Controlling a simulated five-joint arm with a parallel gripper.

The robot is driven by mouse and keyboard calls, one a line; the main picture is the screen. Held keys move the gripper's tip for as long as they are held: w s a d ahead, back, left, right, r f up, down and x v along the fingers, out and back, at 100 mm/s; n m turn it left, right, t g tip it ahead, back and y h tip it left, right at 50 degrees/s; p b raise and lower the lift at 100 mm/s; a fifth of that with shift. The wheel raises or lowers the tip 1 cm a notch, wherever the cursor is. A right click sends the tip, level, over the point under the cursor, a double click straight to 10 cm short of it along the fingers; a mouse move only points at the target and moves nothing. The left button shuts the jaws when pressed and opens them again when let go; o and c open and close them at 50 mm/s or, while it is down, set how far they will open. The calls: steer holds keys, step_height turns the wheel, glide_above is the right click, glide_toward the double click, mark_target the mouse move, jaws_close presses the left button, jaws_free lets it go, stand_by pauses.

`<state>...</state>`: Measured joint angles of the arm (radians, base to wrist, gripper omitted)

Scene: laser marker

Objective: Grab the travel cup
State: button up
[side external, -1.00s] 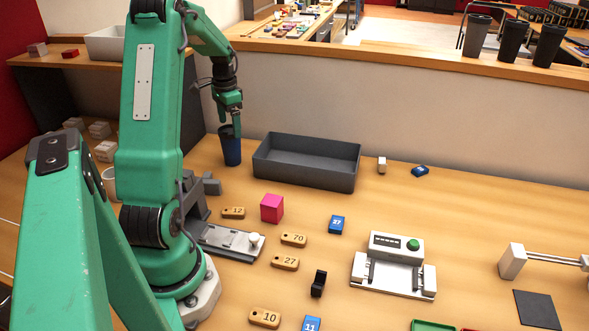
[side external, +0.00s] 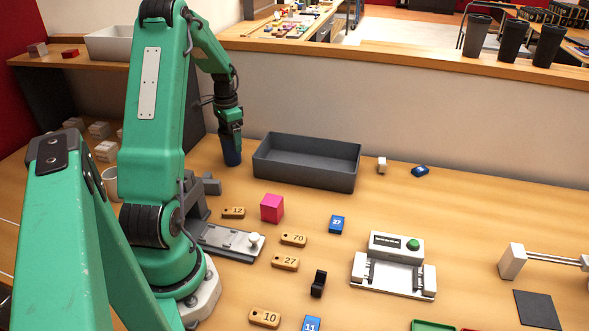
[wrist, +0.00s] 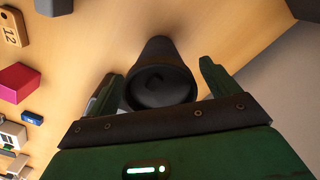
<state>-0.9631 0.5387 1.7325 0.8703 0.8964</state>
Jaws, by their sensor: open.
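My gripper (wrist: 160,84) is open, with one finger on each side of the cup. A gap shows between the right finger and the cup; contact on the left side is hard to judge.
The empty grey tray (side external: 308,172) stands just right of the cup. A grey fixture (side external: 230,241), a magenta cube (side external: 272,208) and several numbered wooden tags (side external: 293,240) lie nearer the front. A low wall (side external: 420,120) runs behind the table.

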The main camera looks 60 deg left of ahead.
steer(key=c, duration=0.8)
steer(key=shift+o, duration=0.2)
steer(key=shift+r, duration=0.2)
steer(key=shift+r, duration=0.5)
steer(key=r, duration=0.3)
steer(key=shift+w+d+r, duration=0.1)
steer(key=shift+w+d, duration=0.05)
steer(key=shift+d, duration=0.15)
steer(key=w+d+r, duration=0.4)
steer(key=d+r, duration=0.2)
steer(key=d, duration=0.4)
steer(key=shift+w+r, duration=0.25)
